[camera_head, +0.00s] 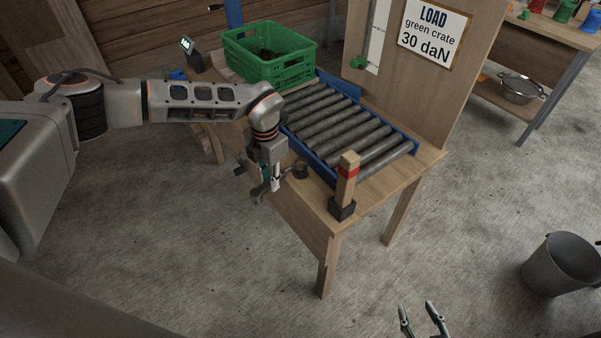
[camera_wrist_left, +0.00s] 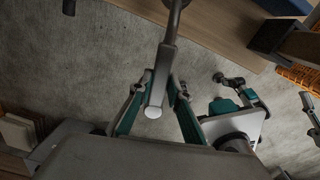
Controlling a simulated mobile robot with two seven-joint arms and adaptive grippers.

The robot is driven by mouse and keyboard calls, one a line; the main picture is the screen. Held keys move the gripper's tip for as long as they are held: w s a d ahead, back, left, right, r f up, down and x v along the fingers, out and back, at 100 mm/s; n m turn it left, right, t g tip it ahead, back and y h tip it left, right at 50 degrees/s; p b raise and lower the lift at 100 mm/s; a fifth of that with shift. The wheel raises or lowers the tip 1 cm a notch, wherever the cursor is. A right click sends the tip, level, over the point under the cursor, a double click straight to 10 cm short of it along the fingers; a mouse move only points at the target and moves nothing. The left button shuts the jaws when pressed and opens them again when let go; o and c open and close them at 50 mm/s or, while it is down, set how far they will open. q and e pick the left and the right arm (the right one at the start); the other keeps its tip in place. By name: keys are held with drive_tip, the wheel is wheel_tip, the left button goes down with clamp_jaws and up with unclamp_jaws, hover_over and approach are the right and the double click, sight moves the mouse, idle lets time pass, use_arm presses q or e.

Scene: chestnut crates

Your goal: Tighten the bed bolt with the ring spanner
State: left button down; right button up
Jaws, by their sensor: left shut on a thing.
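My left gripper (camera_head: 270,182) is beside the near left edge of the wooden bench. It is shut on the ring spanner, a grey bar (camera_head: 260,192) that also shows in the left wrist view (camera_wrist_left: 167,60), its handle end between the fingers. The spanner points toward a dark round part (camera_head: 300,169) at the bench edge. I cannot tell whether the ring is around the bed bolt; the bolt itself is not clearly visible. My right gripper (camera_head: 422,319) is open and empty over the floor at the bottom of the head view.
The bench (camera_head: 318,207) carries a roller bed with blue rails (camera_head: 350,132), a green crate (camera_head: 270,72) and a wooden post with a red band (camera_head: 347,180). A sign (camera_head: 435,32) stands behind. A grey bucket (camera_head: 560,265) is at right. The floor in front is clear.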

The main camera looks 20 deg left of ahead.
use_arm(q)
drive_tip(key=shift+r+p, duration=1.7)
drive_tip(key=shift+r, duration=0.4)
drive_tip(key=shift+s+r+m, duration=0.1)
drive_tip(key=shift+r+m, duration=0.25)
drive_tip(key=shift+m, duration=0.25)
drive_tip(key=s+r+m, duration=0.5)
drive_tip(key=r+m, duration=0.2)
drive_tip(key=m, duration=0.7)
drive_tip(key=s+r+m, duration=0.6)
drive_tip(key=r+m, duration=0.2)
drive_tip(key=m, duration=0.7)
drive_tip(key=shift+a, duration=0.3)
